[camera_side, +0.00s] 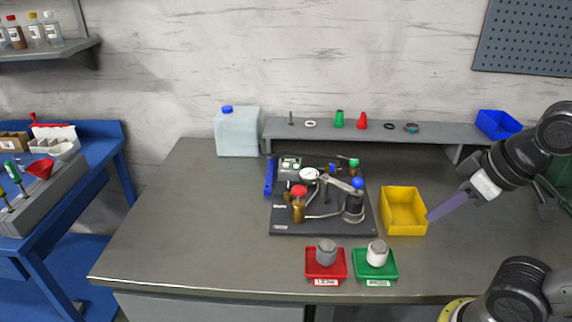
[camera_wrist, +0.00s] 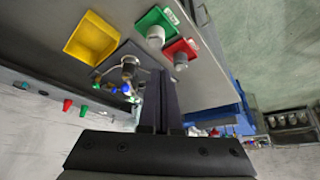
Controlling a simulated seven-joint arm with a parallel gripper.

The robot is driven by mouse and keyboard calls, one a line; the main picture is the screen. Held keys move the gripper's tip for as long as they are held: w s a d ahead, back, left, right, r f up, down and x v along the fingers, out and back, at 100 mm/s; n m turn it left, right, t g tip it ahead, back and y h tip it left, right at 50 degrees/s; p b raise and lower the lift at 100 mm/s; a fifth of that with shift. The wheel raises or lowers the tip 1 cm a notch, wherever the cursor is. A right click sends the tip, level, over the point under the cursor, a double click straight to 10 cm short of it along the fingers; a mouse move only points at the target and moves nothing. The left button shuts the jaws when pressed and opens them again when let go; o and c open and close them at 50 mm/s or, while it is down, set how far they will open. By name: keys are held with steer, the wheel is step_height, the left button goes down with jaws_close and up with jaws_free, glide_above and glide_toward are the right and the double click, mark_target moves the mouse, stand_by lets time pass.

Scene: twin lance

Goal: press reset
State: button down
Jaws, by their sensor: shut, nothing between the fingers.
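A dark base plate (camera_side: 320,228) on the bench carries an apparatus with a round white gauge (camera_side: 309,174), metal tubing, a red-topped brass part (camera_side: 299,203) and a blue-topped cylinder (camera_side: 354,205). A small grey box (camera_side: 290,167) with a greenish face sits at its back left. It is too small to read, and I cannot make out a reset label. My gripper (camera_side: 431,215) is shut and empty, beside the yellow bin's right edge in the side view and right of the apparatus. Its long fingers (camera_wrist: 160,90) also show in the wrist view, covering part of the apparatus.
A yellow bin (camera_side: 404,231) stands right of the plate. Red (camera_side: 313,274) and green (camera_side: 362,274) trays, each holding a capped container, sit near the front edge. A grey shelf (camera_side: 360,132) with small parts and a white jug (camera_side: 237,135) stand behind. The bench's left side is clear.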

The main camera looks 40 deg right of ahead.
stand_by(0.5)
steer(key=w+d+r+m+t, duration=0.1)
steer(key=w+r+m+t, duration=0.35)
steer(key=w+r, duration=0.85)
steer(key=w+d+r+m+h, duration=0.15)
steer(key=w+m, duration=0.25)
steer(key=w, duration=1.1)
steer(key=w+d+f+m, duration=0.1)
steer(key=w+f, duration=0.2)
steer(key=w, duration=0.4)
steer(key=w+d+f+m, duration=0.1)
steer(key=w+d+f, duration=0.15)
steer(key=w, duration=0.45)
steer(key=w+d+f, duration=0.1)
steer(key=w+f, duration=0.1)
steer(key=f, duration=0.5)
steer(key=w+d+f+g, duration=0.1)
steer(key=w+f, duration=0.2)
steer(key=f, duration=0.4)
steer(key=shift+f, duration=0.15)
steer(key=shift+f, duration=0.1)
